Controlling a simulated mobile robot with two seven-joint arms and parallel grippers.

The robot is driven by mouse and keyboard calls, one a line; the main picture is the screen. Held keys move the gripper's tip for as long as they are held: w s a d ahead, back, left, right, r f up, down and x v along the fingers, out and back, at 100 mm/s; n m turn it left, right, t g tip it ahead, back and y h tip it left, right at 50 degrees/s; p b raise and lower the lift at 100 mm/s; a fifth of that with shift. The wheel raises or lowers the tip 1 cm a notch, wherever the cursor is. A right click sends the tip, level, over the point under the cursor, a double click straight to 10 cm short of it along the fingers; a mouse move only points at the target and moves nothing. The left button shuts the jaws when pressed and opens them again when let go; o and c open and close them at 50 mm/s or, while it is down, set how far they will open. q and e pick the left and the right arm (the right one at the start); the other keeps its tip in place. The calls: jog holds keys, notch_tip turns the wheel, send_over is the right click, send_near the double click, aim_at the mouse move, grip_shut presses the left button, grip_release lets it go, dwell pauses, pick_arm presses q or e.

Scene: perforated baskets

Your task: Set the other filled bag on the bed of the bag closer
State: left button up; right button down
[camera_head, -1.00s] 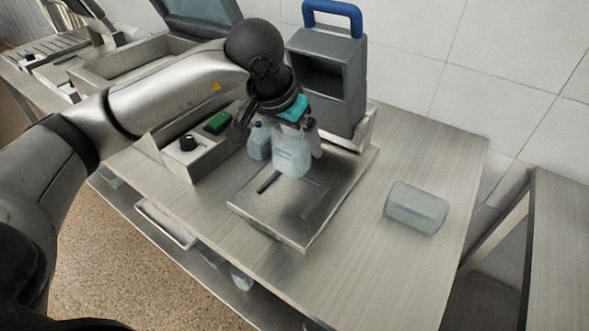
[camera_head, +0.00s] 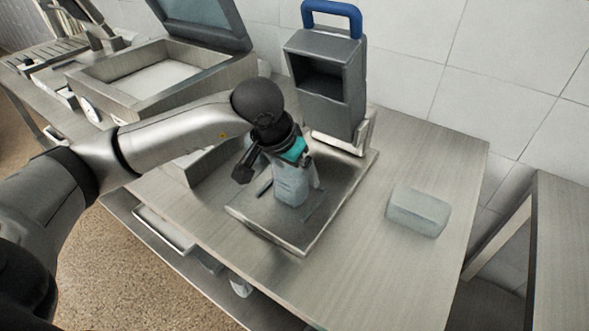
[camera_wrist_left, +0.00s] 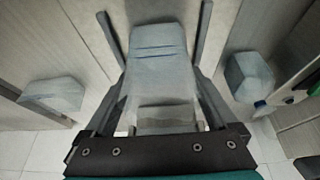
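A pale blue-grey filled bag (camera_head: 292,186) is upright between the fingers of my left gripper (camera_head: 280,170), over the metal bed (camera_head: 262,222) of the bag closer (camera_head: 325,75). Its lower end appears to meet the bed, between two dark guide strips. In the left wrist view the bag (camera_wrist_left: 160,75) sits between both fingers, which press close to its sides. Another filled bag (camera_head: 418,210) lies on the table to the right of the bed; it also shows in the left wrist view (camera_wrist_left: 55,95). My right gripper is not in view.
The closer's grey head with a blue handle (camera_head: 333,12) stands behind the bed. A pale object (camera_wrist_left: 248,75) stands beside the bed in the left wrist view. An open-lidded metal unit (camera_head: 165,80) is at back left. The table's front right is clear.

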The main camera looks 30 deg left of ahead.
pick_arm(q)
jog(key=shift+o, duration=0.6)
jog(key=shift+r, duration=0.2)
jog(key=p+v, duration=0.2)
jog(key=v, duration=1)
